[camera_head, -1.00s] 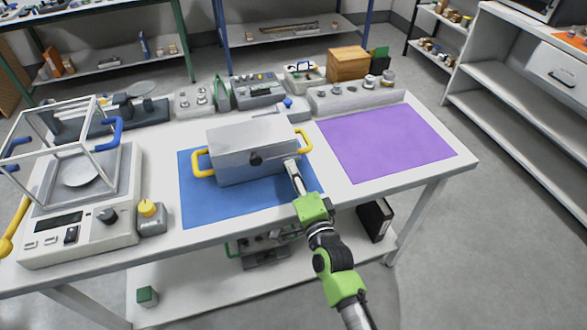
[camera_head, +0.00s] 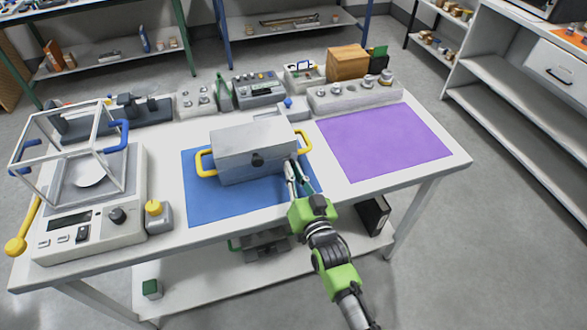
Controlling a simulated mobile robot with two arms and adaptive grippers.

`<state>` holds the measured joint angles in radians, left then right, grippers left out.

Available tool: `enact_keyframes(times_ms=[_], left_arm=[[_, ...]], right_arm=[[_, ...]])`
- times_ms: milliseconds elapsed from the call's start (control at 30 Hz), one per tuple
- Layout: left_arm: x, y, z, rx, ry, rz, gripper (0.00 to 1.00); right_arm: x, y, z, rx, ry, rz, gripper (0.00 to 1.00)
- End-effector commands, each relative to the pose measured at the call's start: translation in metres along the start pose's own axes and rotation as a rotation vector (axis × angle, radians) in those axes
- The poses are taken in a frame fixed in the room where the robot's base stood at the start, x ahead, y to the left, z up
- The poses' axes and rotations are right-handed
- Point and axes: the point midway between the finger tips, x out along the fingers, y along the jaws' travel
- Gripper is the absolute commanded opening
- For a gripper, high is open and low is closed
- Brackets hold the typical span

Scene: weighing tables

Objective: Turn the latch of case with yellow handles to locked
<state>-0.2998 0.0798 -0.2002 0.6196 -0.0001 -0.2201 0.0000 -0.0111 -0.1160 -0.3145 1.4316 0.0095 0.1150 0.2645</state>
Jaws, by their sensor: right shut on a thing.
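The grey case (camera_head: 240,150) with yellow handles stands closed on the blue mat (camera_head: 215,208). One yellow handle (camera_head: 203,164) is at its left end and another (camera_head: 303,141) at its right end. My right gripper (camera_head: 292,166) is at the right part of the case's front, below the right handle. It is shut on a small part there, seemingly the latch, which the fingers hide. The latch's position cannot be made out. My left gripper is not in view.
A balance (camera_head: 95,240) with a clear-sided frame and a yellow-knobbed block (camera_head: 158,217) stand at the left. The purple mat (camera_head: 382,142) at the right is bare. Several devices and a wooden box (camera_head: 348,64) line the back edge. The table's front edge is below my gripper.

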Motion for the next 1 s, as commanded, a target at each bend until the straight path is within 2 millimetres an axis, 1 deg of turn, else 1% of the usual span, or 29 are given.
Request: enact_keyframes(times_ms=[233,500,700,1000], left_arm=[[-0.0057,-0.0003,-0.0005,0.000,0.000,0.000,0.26],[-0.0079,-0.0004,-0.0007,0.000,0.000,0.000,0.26],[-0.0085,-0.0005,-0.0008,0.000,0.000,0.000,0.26],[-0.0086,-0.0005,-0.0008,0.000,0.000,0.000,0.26]], right_arm=[[-0.0006,0.0000,0.0022,-0.200,-0.006,0.001,0.00],[-0.0007,0.0005,0.0026,-0.340,-0.006,0.001,0.00],[-0.0008,0.0008,0.0030,-0.389,-0.007,0.001,0.00],[-0.0009,0.0010,0.0034,-0.405,-0.007,0.001,0.00]])
